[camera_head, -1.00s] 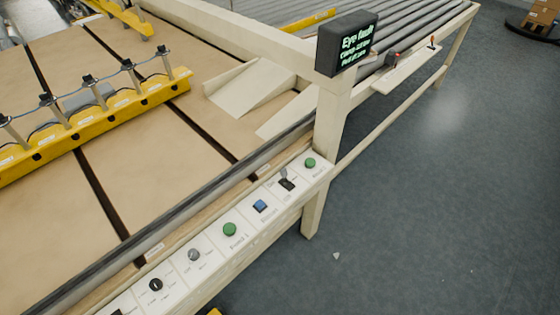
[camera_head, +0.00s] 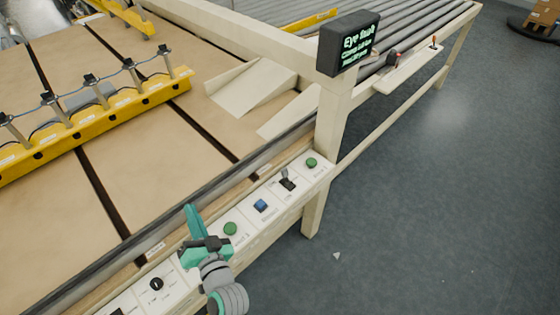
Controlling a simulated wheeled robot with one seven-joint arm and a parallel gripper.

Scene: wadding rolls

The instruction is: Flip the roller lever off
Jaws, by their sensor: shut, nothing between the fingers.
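My gripper (camera_head: 190,214), with teal fingers, is over the front control panel (camera_head: 262,226). Its fingers are shut and empty and point toward the far side. It hides part of the panel left of a green button (camera_head: 230,228). A small toggle lever (camera_head: 286,180) on a black base stands near the panel's right end, to the right of my gripper and apart from it. Farther back, a lever with a red-orange tip (camera_head: 433,39) and a dark and red control (camera_head: 392,59) sit on a shelf beside the rollers. I cannot read which one is labelled as the roller lever.
A black screen (camera_head: 348,43) on a post reads "Eye fault". A blue button (camera_head: 261,205) and another green button (camera_head: 311,162) are on the panel, with a black knob (camera_head: 156,284) at left. A yellow bar (camera_head: 110,117) crosses the table.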

